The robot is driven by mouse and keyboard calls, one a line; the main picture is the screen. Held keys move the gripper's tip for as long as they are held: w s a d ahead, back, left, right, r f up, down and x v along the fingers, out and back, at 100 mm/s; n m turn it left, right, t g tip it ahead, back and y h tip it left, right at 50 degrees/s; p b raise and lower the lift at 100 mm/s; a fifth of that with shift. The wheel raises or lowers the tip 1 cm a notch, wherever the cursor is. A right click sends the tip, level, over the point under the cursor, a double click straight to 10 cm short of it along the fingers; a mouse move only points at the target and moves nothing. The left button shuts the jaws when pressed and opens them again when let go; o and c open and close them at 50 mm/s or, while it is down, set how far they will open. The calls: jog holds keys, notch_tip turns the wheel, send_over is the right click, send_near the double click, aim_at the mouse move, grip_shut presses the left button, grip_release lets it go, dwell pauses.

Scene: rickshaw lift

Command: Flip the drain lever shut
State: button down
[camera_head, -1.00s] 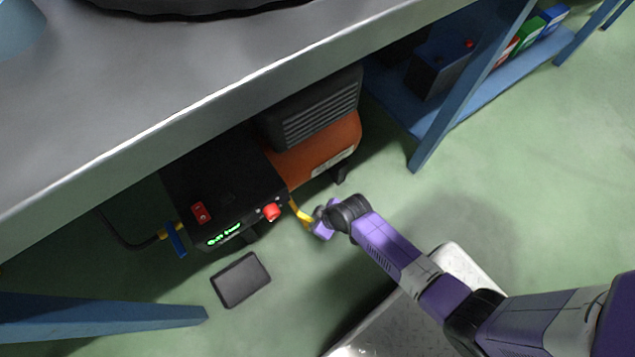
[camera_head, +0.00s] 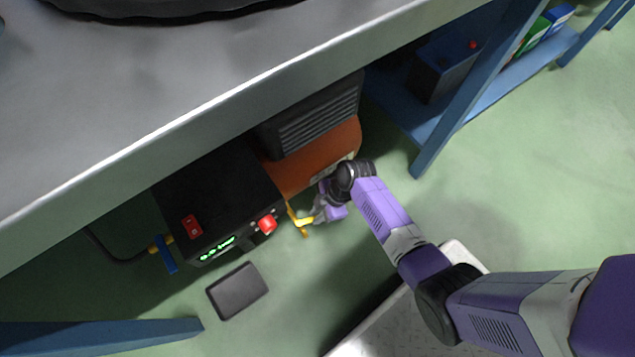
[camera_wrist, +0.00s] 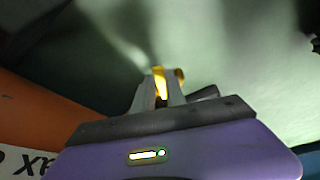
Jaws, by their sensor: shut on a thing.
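The compressor stands on the floor under the workbench, with an orange tank (camera_head: 312,160) and a black control box (camera_head: 215,195). A thin yellow lever (camera_head: 291,212) sticks out low beside the box, near the red knob (camera_head: 267,224). My gripper (camera_head: 309,219) is at this lever, coming from the right. In the wrist view my gripper (camera_wrist: 161,92) is shut on the yellow lever (camera_wrist: 160,78), which shows between and beyond the fingertips. The fingers partly hide the lever, and its pivot is not clear.
A blue-handled valve (camera_head: 165,254) with a hose is at the box's left. A dark flat pad (camera_head: 237,291) lies on the floor in front. The grey bench top (camera_head: 200,80) overhangs the compressor. A blue shelf leg (camera_head: 440,135) stands at right. The floor right of my arm is clear.

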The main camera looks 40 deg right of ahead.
jog(key=shift+w+d+n, duration=0.1)
jog(key=shift+w+n, duration=0.05)
jog(key=shift+n, duration=0.25)
jog(key=c, duration=1.4)
grip_release()
jog(key=shift+o, duration=0.2)
jog(key=w+p+v, duration=0.1)
jog(key=p+v, duration=0.3)
jog(key=v, duration=0.3)
jog(key=shift+s+d+r, duration=0.2)
jog(key=shift+s+r, duration=0.15)
